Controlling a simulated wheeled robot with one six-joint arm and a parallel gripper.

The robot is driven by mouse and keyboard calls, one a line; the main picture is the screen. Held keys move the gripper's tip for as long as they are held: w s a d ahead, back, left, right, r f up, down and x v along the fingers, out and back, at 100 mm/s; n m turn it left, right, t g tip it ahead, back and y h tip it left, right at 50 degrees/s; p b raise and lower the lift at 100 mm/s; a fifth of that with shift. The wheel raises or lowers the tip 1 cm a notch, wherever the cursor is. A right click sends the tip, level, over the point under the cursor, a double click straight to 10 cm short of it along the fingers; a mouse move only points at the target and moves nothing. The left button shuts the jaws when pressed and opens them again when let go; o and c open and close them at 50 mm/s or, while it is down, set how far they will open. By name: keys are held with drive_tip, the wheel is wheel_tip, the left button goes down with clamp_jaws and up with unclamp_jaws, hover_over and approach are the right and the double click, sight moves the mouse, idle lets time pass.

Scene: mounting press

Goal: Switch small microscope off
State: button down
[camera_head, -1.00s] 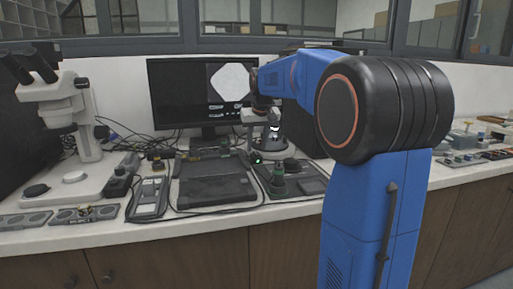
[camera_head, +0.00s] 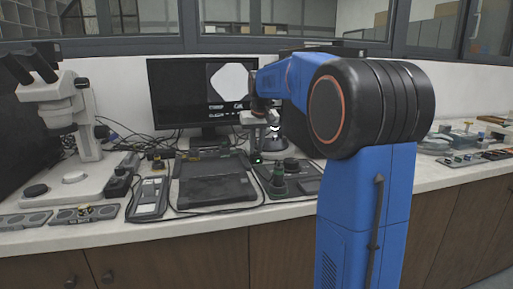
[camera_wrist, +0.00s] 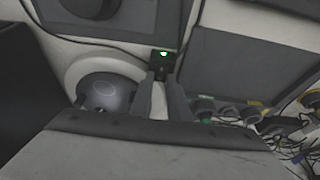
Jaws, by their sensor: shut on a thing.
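The small microscope (camera_head: 290,142) stands behind my gripper on the bench, mostly hidden by my arm. Its pale round base (camera_wrist: 78,70) shows at the left in the wrist view. A small black switch box (camera_wrist: 163,61) with a lit green light sits beside that base, on a cable. My gripper (camera_wrist: 161,78) points down at this box, with its fingertips on either side of it. The fingers are closed on the box, though the exact contact is hard to see. In the head view my gripper (camera_head: 257,146) is small and partly blends with the microscope.
A larger stereo microscope (camera_head: 62,115) stands at the left. A monitor (camera_head: 178,100) showing a pale shape is at the back.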

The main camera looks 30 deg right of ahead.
drive_tip(key=shift+w+d+g+y, duration=0.1)
drive_tip(key=shift+w+g+y, duration=0.25)
drive_tip(key=shift+g, duration=0.65)
drive_tip(key=c, duration=1.7)
unclamp_jaws()
drive_tip(key=r, duration=0.5)
drive_tip(key=s+r, duration=0.1)
drive_tip(key=r, duration=0.5)
drive_tip(key=s+r, duration=0.1)
drive_tip(key=r, duration=0.5)
drive_tip(key=shift+s+a+r, duration=0.1)
drive_tip(key=shift+a+r, duration=0.05)
drive_tip(key=shift+a, duration=0.15)
